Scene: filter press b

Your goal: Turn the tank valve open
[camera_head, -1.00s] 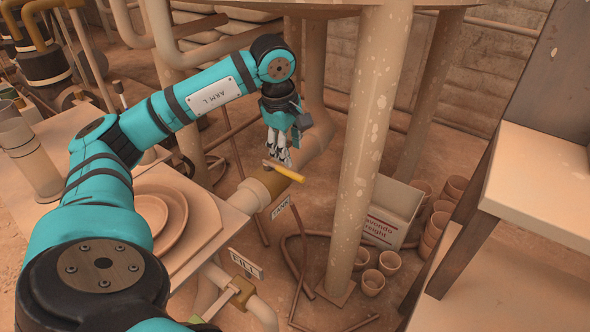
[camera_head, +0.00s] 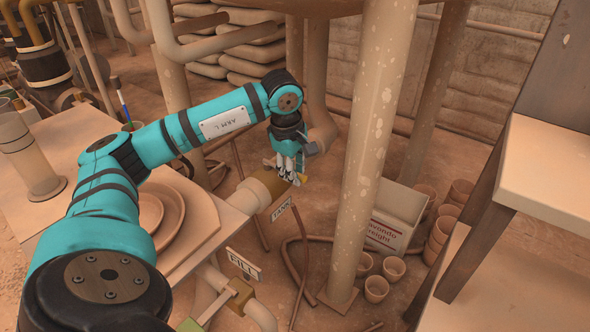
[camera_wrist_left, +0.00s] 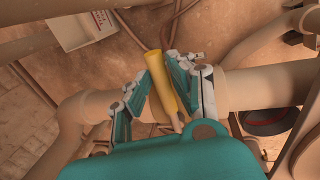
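The tank valve has a yellow lever handle (camera_wrist_left: 159,78) on a horizontal tan pipe (camera_wrist_left: 262,86). A "TANK" sign (camera_head: 281,209) hangs just below it in the head view. My left gripper (camera_head: 289,172) points down over the valve. In the left wrist view its fingers (camera_wrist_left: 160,70) lie along both sides of the yellow handle and appear to touch it. In the head view the fingers hide most of the handle, and only bits of yellow (camera_head: 302,179) show beside them. My right gripper is not in view.
A "FILL" sign (camera_head: 244,265) and a second valve stand nearer, at lower left. A thick spotted column (camera_head: 374,130) rises just right of the gripper. A table with stacked plates (camera_head: 172,225) lies left. A white box (camera_head: 394,215) and several pots stand right.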

